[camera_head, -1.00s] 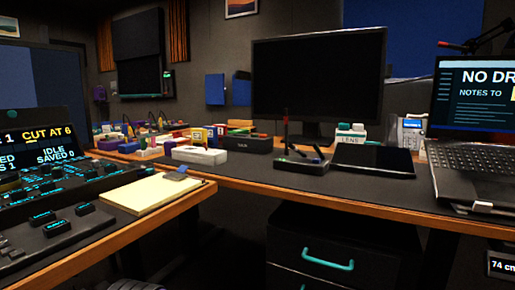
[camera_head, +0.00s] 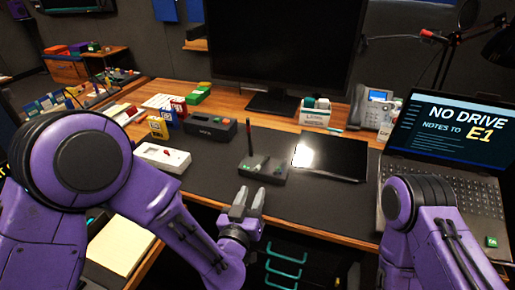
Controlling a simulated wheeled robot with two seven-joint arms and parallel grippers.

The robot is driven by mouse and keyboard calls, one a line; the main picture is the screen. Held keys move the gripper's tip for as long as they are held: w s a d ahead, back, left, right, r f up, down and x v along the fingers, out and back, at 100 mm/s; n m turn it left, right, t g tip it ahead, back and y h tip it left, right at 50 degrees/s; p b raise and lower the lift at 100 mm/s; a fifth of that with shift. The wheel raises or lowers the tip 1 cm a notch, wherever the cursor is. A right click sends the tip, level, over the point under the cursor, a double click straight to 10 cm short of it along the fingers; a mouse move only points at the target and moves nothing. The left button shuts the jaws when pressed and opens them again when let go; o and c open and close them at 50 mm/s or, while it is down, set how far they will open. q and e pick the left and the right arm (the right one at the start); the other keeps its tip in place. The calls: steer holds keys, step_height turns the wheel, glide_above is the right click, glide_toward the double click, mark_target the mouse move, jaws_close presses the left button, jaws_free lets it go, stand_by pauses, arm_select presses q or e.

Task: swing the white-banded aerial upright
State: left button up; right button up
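A small dark box (camera_head: 262,170) with aerials stands near the front edge of the desk, left of the black tablet. One thin dark aerial (camera_head: 249,140) stands upright at its left rear. Other short parts lie low across its top, too small to tell apart. I cannot make out a white band on any of them. My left gripper (camera_head: 249,198) is just in front of and below the box, pointing up toward it, apart from it. Its two grey fingers have a gap between them and hold nothing. My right arm shows at the right, but its gripper is out of view.
A black tablet (camera_head: 330,157) lies right of the box, and an open laptop (camera_head: 450,140) stands farther right. A black case (camera_head: 210,127) and a white box (camera_head: 162,157) are to the left. A large monitor (camera_head: 280,45) stands behind. Drawers (camera_head: 285,262) are under the desk.

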mark_target(261, 164)
arm_select(q)
steer(key=shift+y, duration=0.3)
steer(key=x, duration=0.6)
steer(key=a+p+x, duration=0.1)
steer(key=x, duration=0.2)
steer(key=shift+w+f, duration=0.2)
steer(key=shift+w, duration=0.1)
